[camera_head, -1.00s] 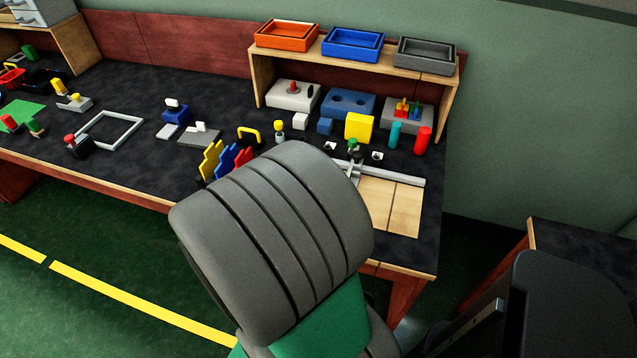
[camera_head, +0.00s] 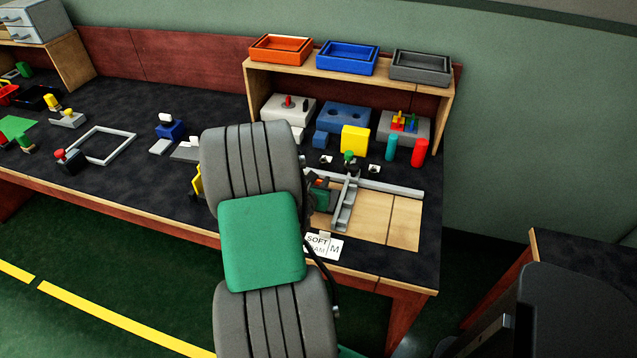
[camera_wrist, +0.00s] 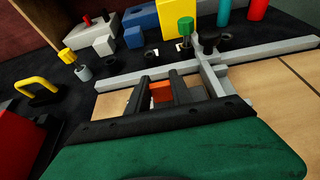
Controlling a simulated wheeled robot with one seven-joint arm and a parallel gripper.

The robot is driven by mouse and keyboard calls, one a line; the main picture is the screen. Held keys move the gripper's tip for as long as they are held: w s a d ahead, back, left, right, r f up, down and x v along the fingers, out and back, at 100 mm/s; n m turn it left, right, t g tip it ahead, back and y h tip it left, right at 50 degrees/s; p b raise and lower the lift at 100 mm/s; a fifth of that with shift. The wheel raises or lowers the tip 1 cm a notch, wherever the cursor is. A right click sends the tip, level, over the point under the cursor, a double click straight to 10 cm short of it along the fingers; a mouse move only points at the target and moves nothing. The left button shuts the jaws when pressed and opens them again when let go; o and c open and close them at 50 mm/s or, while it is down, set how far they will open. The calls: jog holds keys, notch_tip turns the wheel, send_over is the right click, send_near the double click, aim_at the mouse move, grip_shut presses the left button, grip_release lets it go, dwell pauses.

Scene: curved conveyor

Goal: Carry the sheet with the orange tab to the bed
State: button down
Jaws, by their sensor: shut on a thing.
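My gripper (camera_wrist: 161,92) is shut on the orange tab (camera_wrist: 161,91), which shows between its two dark fingers in the wrist view. The sheet body below the tab is hidden by my gripper. In the head view my arm covers most of the gripper. The bed (camera_head: 404,220) is a pale wooden surface at the right front of the bench, with a grey rail (camera_head: 390,183) along its back and a grey crosspiece (camera_head: 344,208). The bed also shows in the wrist view (camera_wrist: 270,90). My gripper is over its left part, left of the crosspiece; contact cannot be told.
A white card (camera_head: 323,246) reading SOFT lies at the bench's front edge. A green-topped knob (camera_head: 349,157) stands behind the crosspiece. A yellow block (camera_head: 355,140), a teal cylinder (camera_head: 391,147) and a red cylinder (camera_head: 419,152) stand behind the rail. The bed's right part is clear.

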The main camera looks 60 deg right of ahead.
jog(key=shift+r, duration=0.15)
jog(key=c, duration=1.1)
grip_release()
jog(key=shift+c, duration=0.2)
